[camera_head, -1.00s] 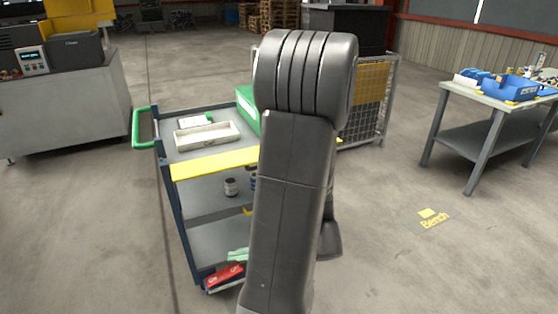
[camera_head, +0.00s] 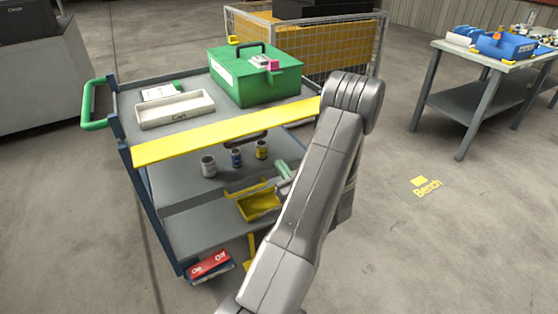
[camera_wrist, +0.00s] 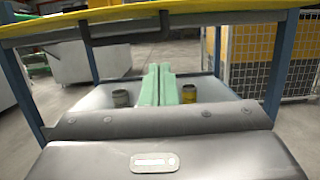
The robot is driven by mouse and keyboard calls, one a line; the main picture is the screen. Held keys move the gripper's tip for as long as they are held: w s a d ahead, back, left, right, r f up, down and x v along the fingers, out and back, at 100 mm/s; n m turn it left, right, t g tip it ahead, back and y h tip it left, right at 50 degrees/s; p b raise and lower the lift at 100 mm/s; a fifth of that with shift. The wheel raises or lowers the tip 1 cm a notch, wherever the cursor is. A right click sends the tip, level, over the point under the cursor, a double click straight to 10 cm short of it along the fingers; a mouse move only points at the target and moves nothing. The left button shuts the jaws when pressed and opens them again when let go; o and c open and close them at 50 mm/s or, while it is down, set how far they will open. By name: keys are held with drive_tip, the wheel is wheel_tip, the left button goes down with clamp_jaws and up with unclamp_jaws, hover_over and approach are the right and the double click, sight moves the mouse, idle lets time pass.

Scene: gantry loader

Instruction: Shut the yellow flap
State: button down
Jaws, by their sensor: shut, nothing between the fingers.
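The yellow flap (camera_head: 215,131) is a long panel along the front top edge of the blue-grey cart. It stands out roughly level, with the cart's middle shelf open below it. A dark handle (camera_head: 258,136) hangs under it. In the wrist view the flap (camera_wrist: 215,17) crosses the top of the picture, with the handle (camera_wrist: 126,39) below. My gripper (camera_head: 281,165) is shut and empty, its pale green fingers below the flap at the right of the shelf opening. In the wrist view the fingers (camera_wrist: 158,72) point in over the shelf, between two cans.
Three small cans, one grey (camera_head: 208,166), one blue (camera_head: 236,158) and one yellow (camera_head: 262,150), stand on the middle shelf. A green case (camera_head: 255,80) and a white tray (camera_head: 175,110) are on top. A mesh cage (camera_head: 350,45) stands behind.

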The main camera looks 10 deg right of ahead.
drive_tip(key=w+a+r+p, duration=0.1)
drive_tip(key=w+a+r, duration=0.1)
drive_tip(key=w+r, duration=0.4)
drive_tip(key=shift+w+a, duration=0.2)
drive_tip(key=shift+w, duration=0.45)
